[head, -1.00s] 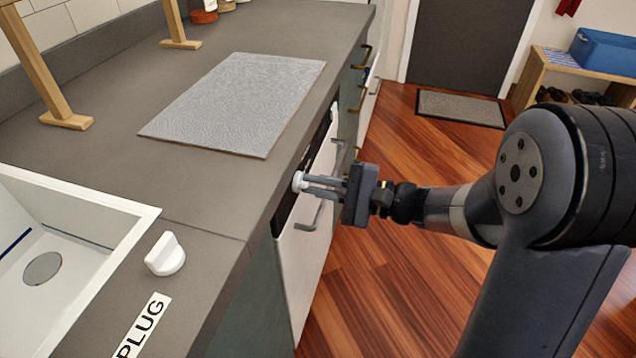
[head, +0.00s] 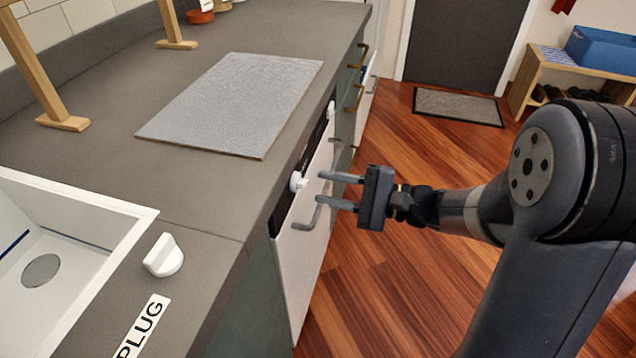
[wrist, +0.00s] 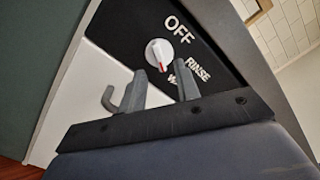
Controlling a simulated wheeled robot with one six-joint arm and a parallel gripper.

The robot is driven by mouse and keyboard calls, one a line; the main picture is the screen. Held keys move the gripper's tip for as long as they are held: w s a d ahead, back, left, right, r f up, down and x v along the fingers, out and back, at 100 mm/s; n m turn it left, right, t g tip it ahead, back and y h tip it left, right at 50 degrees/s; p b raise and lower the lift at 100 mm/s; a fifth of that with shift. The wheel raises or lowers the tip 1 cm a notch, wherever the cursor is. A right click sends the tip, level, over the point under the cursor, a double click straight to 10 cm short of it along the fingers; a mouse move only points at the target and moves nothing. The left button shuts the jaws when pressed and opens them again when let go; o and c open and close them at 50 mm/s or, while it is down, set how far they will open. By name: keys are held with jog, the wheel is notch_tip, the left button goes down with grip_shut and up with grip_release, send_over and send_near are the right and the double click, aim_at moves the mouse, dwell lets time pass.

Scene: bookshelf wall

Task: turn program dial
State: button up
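The program dial (head: 298,181) is a small white knob on the black control strip of a white-fronted appliance under the counter. In the wrist view the dial (wrist: 159,54) has a red mark on its lower edge, near the first letters of a partly hidden word beginning with W. The words OFF and RINSE show beside it. My gripper (head: 322,187) is open and empty, its two fingers pointing at the panel, a short way back from the dial. In the wrist view my gripper (wrist: 161,82) has the dial beyond and between its fingertips.
A grey bar handle (head: 311,215) sits on the appliance front (head: 301,250) below the strip. The counter (head: 200,190) overhangs close above. A white plug knob (head: 163,256) stands by the sink (head: 95,285). The wooden floor (head: 420,160) beyond my arm is open.

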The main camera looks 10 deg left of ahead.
aim_at(307, 184)
jog(key=d, duration=0.7)
jog(key=shift+s+d+p, duration=0.25)
jog(key=shift+s+p, duration=0.05)
jog(key=shift+p, duration=0.05)
jog(key=shift+a, duration=0.15)
jog(key=a, duration=0.3)
jog(key=a+b, duration=0.1)
jog(key=a, duration=0.6)
jog(key=shift+w+a, duration=0.3)
jog(key=shift+w, duration=0.1)
jog(key=shift+d, duration=0.1)
